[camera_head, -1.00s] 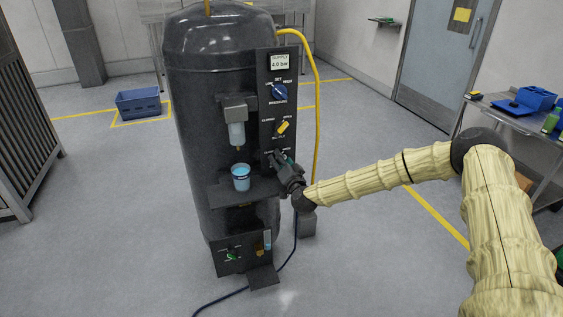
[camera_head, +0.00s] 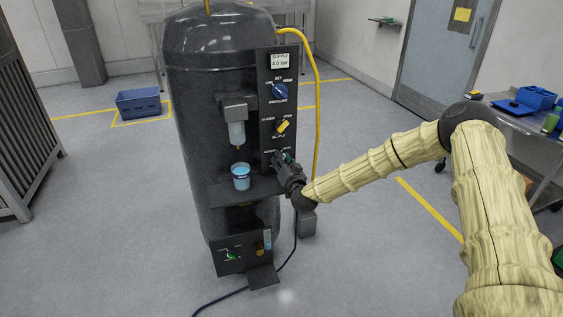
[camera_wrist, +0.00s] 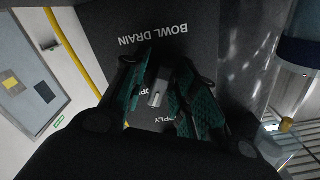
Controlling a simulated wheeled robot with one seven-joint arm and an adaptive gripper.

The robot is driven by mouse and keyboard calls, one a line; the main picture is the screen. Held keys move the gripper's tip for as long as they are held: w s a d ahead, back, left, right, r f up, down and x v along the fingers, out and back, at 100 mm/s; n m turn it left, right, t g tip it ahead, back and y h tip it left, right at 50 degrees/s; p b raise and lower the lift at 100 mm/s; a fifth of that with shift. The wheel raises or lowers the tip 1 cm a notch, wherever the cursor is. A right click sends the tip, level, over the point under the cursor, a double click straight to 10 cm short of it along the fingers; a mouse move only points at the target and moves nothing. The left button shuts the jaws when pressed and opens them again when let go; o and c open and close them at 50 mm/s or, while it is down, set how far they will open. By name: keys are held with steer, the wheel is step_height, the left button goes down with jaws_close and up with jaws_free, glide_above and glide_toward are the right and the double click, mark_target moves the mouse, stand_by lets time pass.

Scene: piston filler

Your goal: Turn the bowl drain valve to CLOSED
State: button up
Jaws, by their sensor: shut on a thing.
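The bowl drain valve is the lowest control on the dark upright panel (camera_head: 268,112), at my gripper in the head view. In the wrist view its grey handle (camera_wrist: 156,95) sits between my two green-padded fingers, below the upside-down "BOWL DRAIN" lettering. My gripper (camera_head: 280,158) is at the panel and shut on this handle; it also fills the middle of the wrist view (camera_wrist: 160,92). The fingers hide most of the valve and much of the position lettering, so its exact angle is hard to tell.
Above it are a yellow-handled valve (camera_head: 283,126) and a blue pressure knob (camera_head: 280,92). A blue cup (camera_head: 241,177) stands on the shelf left of my gripper, below a clear bowl (camera_head: 237,133). A yellow hose (camera_head: 317,120) runs down the right side.

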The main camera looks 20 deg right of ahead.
steer(key=n, duration=0.3)
steer(key=shift+n+b, duration=0.35)
steer(key=shift+n, duration=0.05)
steer(key=n+b, duration=0.1)
steer(key=n, duration=0.2)
steer(key=shift+n, duration=0.4)
steer(key=n+b, duration=0.1)
steer(key=n, duration=0.3)
steer(key=shift+f+b, duration=0.1)
steer(key=shift+b, duration=0.25)
steer(key=shift+d+n+b, duration=0.15)
steer(key=shift+n+b, duration=0.5)
steer(key=shift+n, duration=0.75)
steer(key=shift+c, duration=0.2)
steer(key=o, duration=1.1)
steer(key=shift+d, duration=0.1)
steer(key=shift+c, duration=0.2)
